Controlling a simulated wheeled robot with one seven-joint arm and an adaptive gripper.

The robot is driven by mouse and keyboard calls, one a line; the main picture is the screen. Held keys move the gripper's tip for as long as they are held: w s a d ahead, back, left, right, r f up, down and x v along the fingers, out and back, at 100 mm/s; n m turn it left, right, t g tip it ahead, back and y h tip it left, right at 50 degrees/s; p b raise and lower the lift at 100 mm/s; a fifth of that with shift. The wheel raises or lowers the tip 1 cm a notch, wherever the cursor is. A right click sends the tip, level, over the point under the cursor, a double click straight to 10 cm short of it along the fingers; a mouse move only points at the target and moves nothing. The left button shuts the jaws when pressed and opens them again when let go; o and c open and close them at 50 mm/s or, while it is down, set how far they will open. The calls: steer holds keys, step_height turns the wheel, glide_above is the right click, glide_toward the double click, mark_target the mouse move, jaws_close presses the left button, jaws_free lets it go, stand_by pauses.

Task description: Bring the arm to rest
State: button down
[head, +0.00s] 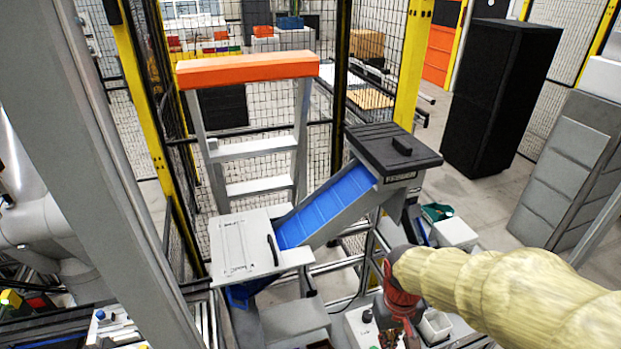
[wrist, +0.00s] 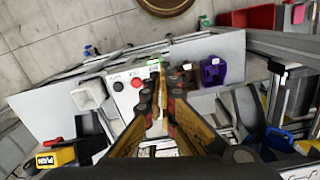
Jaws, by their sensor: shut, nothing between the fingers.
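My arm reaches in from the right of the head view in a pale yellow sleeve, ending in a red wrist part. My gripper (head: 390,338) points down at the lower edge there, and its fingertips are hard to make out. In the wrist view my gripper (wrist: 160,84) shows brown-orange fingers that come together at the tips, with nothing held. Beyond the fingertips lies a white control panel (wrist: 124,97) with a red button and a dark button. I cannot tell how far the tips are from it.
A white bin (wrist: 88,94) and a purple item (wrist: 213,70) lie either side of the fingers. A blue conveyor (head: 328,206) slopes down to a white box top (head: 240,245). An orange-topped ladder frame (head: 247,68) stands behind. A black cabinet (head: 498,95) stands at right on open floor.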

steer(key=s+d+r+m+t+b, duration=0.1)
steer(key=s+t+b, duration=0.5)
steer(key=b, duration=0.9)
steer(key=shift+s+r, duration=0.75)
